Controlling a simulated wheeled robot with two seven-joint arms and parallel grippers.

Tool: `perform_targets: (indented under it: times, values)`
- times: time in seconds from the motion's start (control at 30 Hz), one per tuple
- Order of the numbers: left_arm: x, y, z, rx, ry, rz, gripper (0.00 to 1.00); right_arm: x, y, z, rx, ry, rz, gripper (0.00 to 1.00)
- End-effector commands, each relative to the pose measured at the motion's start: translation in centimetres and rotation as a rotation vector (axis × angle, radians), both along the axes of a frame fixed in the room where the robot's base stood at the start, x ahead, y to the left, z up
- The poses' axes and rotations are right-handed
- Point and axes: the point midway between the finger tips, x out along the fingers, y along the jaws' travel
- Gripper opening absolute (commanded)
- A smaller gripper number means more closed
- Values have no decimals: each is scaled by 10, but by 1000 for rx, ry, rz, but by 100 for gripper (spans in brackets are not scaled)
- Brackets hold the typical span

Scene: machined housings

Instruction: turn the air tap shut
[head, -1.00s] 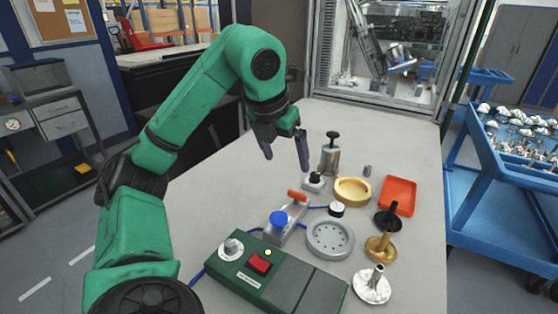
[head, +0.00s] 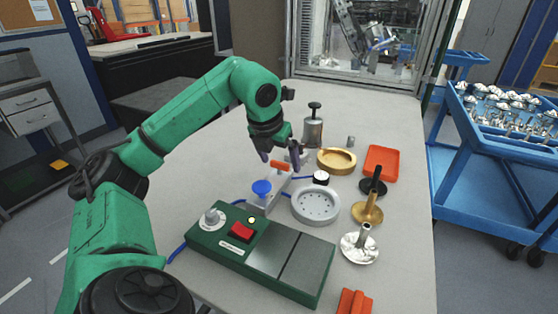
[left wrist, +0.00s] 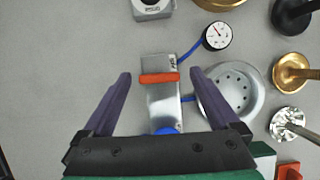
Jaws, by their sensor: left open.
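In the head view the lever (head: 281,166) and blue knob (head: 261,187) show, with the block partly hidden by my gripper. My left gripper (head: 279,159) is open and empty, pointing down over the lever. In the left wrist view its two fingers (left wrist: 160,75) stand on either side of the lever with gaps on both sides. I cannot tell its exact height above the lever. My right gripper is not in view.
A green control box (head: 262,255) with a red switch stands in front. A gauge (head: 321,177) on a blue hose and a grey perforated dish (head: 315,206) sit close on the right. A metal plunger can (head: 313,130) stands behind. The table's left side is clear.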

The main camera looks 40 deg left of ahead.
Motion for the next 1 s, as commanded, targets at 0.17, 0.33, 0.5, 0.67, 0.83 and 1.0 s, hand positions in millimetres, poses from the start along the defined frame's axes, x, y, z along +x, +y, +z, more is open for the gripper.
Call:
perform_targets:
  times: [0.17, 0.33, 0.5, 0.67, 0.83, 1.0]
  values:
    - [0, 0, 0, 0, 0, 0, 61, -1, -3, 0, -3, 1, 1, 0]
    - [0, 0, 1, 1, 0, 0, 9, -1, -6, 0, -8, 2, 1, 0]
    - [0, 0, 1, 0, 0, -9, 9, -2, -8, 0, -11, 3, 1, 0]
    - [0, 1, 1, 2, 0, -46, 9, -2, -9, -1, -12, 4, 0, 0]
    - [-1, 2, 0, 0, 0, -132, 9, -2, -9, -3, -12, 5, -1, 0]
    - [-1, 3, 1, 1, -1, -263, 9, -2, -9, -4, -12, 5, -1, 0]
